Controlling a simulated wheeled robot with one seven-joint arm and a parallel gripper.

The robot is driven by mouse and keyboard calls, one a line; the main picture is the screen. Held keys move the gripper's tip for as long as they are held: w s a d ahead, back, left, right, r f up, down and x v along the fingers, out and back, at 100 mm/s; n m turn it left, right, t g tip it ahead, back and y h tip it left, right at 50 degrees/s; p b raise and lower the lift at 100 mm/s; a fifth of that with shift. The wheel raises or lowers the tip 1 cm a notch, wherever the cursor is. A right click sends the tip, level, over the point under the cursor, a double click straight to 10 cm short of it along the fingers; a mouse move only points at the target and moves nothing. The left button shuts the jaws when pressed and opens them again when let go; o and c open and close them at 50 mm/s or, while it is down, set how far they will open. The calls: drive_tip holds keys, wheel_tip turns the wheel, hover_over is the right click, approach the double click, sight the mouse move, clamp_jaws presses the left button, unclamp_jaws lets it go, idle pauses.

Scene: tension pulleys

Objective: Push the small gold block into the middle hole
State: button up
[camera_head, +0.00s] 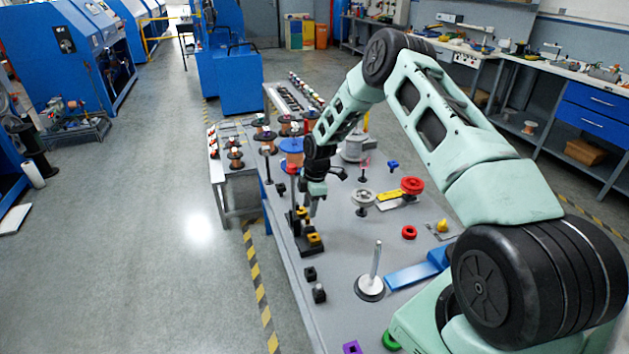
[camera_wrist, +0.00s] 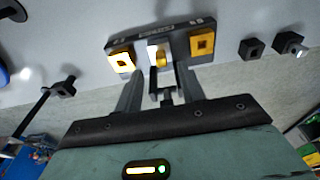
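A long black fixture (camera_head: 307,247) lies near the left edge of the table; it also shows in the wrist view (camera_wrist: 135,42). A square gold piece with a dark centre (camera_wrist: 121,61) sits at its left end, and a similar one (camera_wrist: 203,43) at its right end. Between them, near the fixture's middle, is the small gold block (camera_wrist: 160,58) beside a bright patch. How deep it sits cannot be told. My gripper (camera_head: 312,213) points down over the fixture. In the wrist view its fingers (camera_wrist: 160,72) are apart on either side of the block's line, with no clear contact.
Small black blocks (camera_head: 319,294) stand in front of the fixture. A metal post on a round base (camera_head: 370,284) and a blue piece (camera_head: 410,275) lie to the right. A red ring (camera_head: 409,232) and spools (camera_head: 291,147) stand farther off. The table's left edge is close.

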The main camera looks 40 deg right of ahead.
wheel_tip(320, 180, up, 13)
drive_tip(key=d+b, duration=0.1)
drive_tip(key=b, duration=0.1)
drive_tip(key=shift+s+d+f+b, duration=0.2)
drive_tip(key=shift+s+d+b, duration=0.15)
drive_tip(key=shift+d, duration=0.05)
